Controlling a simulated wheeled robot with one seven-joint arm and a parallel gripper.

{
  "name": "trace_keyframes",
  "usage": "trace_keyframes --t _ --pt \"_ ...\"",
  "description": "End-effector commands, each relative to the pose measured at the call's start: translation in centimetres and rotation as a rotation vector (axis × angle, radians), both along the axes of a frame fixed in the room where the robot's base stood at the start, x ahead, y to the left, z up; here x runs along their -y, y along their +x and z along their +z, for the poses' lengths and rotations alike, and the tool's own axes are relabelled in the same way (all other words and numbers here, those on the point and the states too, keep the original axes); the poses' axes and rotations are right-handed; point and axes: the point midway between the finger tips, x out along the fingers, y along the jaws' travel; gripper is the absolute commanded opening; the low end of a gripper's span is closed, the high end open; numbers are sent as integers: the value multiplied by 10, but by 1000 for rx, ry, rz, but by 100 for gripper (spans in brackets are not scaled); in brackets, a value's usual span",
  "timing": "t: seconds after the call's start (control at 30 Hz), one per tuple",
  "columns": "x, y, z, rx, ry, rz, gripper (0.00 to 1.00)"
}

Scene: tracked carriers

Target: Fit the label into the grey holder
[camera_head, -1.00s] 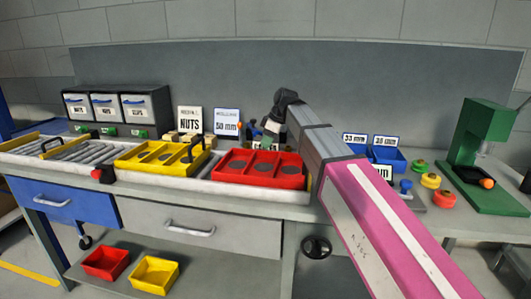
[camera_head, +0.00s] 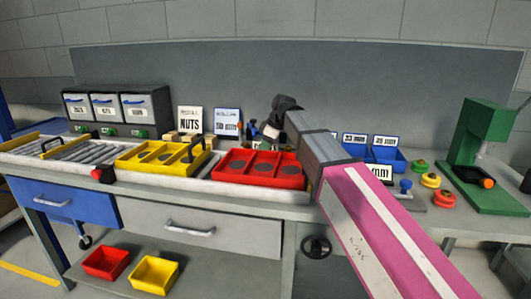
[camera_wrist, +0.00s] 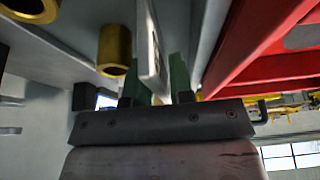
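My gripper (camera_wrist: 158,80) has two green fingers, with a thin white plate, the label (camera_wrist: 151,45), between them. The label is seen nearly edge-on, with dark marks on one face, and appears gripped. In the head view, my gripper points down behind the red tray, and a small white piece of the label (camera_head: 271,131) shows below the dark wrist. The fingertips are hidden there. I cannot clearly make out the grey holder in either view.
The red tray (camera_head: 226,178) lies close in front of my gripper; a yellow tray (camera_head: 130,165) is left of it. NUTS (camera_head: 189,122) and 50 mm (camera_head: 227,122) cards stand behind. Brass cylinders (camera_wrist: 115,48) are near the label. Blue bins (camera_head: 389,157) and a green press (camera_head: 485,135) stand right.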

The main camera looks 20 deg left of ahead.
Motion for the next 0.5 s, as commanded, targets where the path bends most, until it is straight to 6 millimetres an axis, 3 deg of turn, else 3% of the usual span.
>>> trace_keyframes --t 0.2,0.27,0.3,0.5 --pt "0 0 0 0 0 0 21" --pt "0 0 0 0 0 0 2" --pt "0 0 0 0 0 0 0" --pt "0 0 0 0 0 0 0"
